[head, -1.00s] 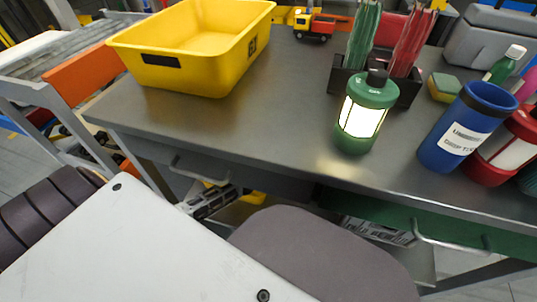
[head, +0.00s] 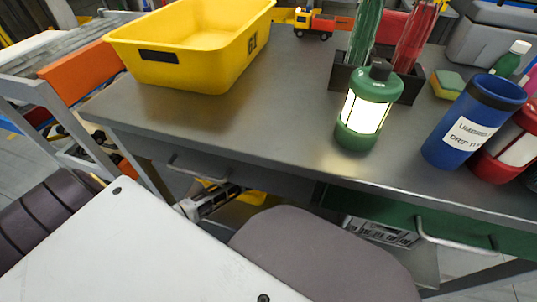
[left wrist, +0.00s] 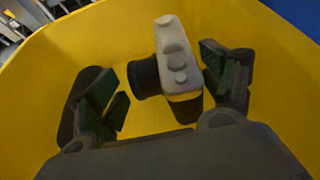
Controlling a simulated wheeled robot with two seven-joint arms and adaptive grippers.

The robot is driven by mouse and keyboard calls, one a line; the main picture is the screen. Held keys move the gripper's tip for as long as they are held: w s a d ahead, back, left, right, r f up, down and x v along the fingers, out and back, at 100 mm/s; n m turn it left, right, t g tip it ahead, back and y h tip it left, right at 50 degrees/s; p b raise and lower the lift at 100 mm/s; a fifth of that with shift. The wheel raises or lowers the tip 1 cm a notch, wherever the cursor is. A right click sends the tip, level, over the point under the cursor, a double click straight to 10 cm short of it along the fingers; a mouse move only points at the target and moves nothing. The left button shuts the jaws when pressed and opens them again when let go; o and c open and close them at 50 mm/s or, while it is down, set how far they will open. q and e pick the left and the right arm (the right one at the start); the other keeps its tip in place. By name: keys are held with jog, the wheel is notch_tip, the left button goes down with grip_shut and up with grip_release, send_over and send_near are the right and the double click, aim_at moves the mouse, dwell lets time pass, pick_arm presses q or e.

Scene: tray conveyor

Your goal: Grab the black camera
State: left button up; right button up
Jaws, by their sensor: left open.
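A camera (left wrist: 178,55) lies inside a yellow container in the left wrist view. Its top is pale grey with several rounded knobs, and its dark lens barrel (left wrist: 144,77) points left. My left gripper (left wrist: 165,88) is open, with one finger on the lens side and the other to the right of the body. The camera is between the fingers, and I cannot tell whether either finger touches it. Neither gripper shows in the head view, and no camera is visible there. My right gripper is not in view.
The yellow container's wall (left wrist: 60,38) surrounds the gripper closely. In the head view, a yellow tub (head: 205,70), a lit green lantern (head: 362,137) and a blue cylinder (head: 445,155) stand on a grey table (head: 255,130). The table's middle is clear.

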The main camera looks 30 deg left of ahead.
pick_arm(q)
jog(key=shift+b+x, duration=0.7)
jog(key=shift+x, duration=0.8)
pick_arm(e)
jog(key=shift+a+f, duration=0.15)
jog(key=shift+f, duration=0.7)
pick_arm(q)
jog(key=shift+c, duration=0.4)
jog(key=shift+r, duration=0.1)
jog(key=c, duration=1.1)
jog(key=shift+r, duration=0.1)
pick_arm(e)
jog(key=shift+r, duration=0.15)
pick_arm(q)
jog(key=shift+w+r+p, duration=0.1)
jog(key=shift+r+p, duration=1.4)
jog(key=shift+r, duration=0.5)
notch_tip(320, 180, up, 4)
jog(key=p, duration=0.2)
jog(key=shift+p, duration=0.3)
jog(key=shift+r+p, duration=0.55)
jog(key=shift+r, duration=0.35)
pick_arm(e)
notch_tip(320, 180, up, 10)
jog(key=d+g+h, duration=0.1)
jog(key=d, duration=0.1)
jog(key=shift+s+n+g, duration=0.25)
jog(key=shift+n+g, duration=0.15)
